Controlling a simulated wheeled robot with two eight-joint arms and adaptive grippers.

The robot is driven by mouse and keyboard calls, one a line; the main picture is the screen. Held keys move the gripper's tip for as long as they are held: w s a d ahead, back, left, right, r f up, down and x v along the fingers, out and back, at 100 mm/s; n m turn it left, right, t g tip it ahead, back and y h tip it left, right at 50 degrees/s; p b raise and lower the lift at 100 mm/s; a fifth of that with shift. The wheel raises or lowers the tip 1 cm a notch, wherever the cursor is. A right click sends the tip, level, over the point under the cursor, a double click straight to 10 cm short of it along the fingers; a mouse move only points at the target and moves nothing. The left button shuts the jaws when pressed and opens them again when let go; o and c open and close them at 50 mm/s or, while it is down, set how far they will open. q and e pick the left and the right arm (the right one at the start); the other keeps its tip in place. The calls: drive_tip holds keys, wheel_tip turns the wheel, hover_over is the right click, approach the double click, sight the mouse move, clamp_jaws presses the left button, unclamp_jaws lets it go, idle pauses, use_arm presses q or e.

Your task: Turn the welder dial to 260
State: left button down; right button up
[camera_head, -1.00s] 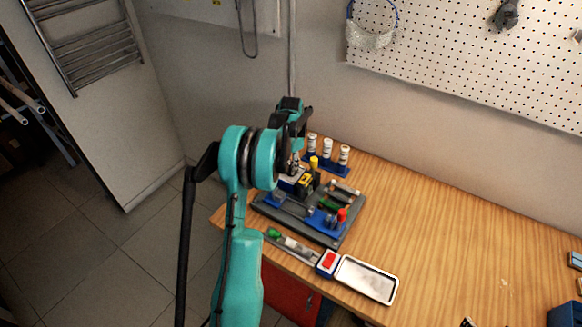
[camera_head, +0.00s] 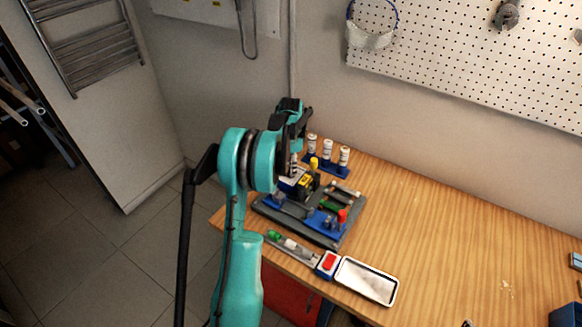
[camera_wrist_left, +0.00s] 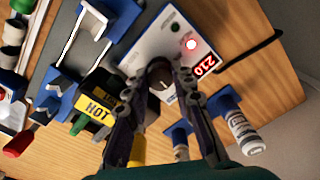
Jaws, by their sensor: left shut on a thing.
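In the left wrist view, the welder's pale control panel (camera_wrist_left: 152,42) carries a dark round dial (camera_wrist_left: 161,82). My left gripper (camera_wrist_left: 163,86) is shut on the dial, one finger on each side, partly hiding it. A red lit display (camera_wrist_left: 203,68) on the panel appears to read 210, seen rotated. A red lamp (camera_wrist_left: 190,44) glows beside it. In the head view, my left gripper (camera_head: 294,166) points down at the welder (camera_head: 291,183), which is mostly hidden behind the arm and gripper. My right gripper is not in view.
A yellow HOT sign (camera_wrist_left: 97,108) stands close to the gripper. White bottles in a blue rack (camera_head: 328,149) stand behind the grey fixture board (camera_head: 322,238). A white tray (camera_head: 366,281) and a red-button box (camera_head: 327,264) lie in front. The table's right side (camera_head: 450,230) is mostly clear.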

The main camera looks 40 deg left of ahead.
use_arm(q)
drive_tip(key=c, duration=1.3)
unclamp_jaws()
wheel_tip(320, 180, up, 12)
drive_tip(key=shift+r, duration=0.1)
